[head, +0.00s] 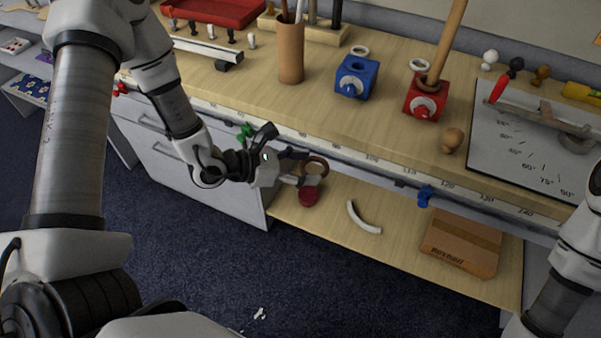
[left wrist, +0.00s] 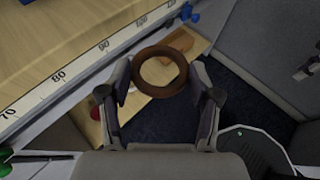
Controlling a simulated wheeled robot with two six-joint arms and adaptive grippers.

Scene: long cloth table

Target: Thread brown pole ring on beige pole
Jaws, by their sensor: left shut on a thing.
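A brown ring (head: 316,164) is held in my left gripper (head: 298,168), off the table's front edge and above the lower shelf. In the left wrist view the brown ring (left wrist: 160,51) sits between the two fingertips, which grip its outside; its hole is empty. A tall beige pole (head: 447,42) stands, leaning slightly right in the picture, at a red block (head: 421,104) on the table. Its upper end is cut off by the frame. The ring is apart from it, to its left and lower. My right arm shows at the right edge, but its gripper is out of view.
A blue block (head: 355,78), a brown cup with sticks (head: 291,55) and a wooden knob (head: 452,140) stand on the table. A white ring (head: 419,65) lies near the pole. A ruler strip runs along the front edge. A cardboard box (head: 462,243) lies on the shelf.

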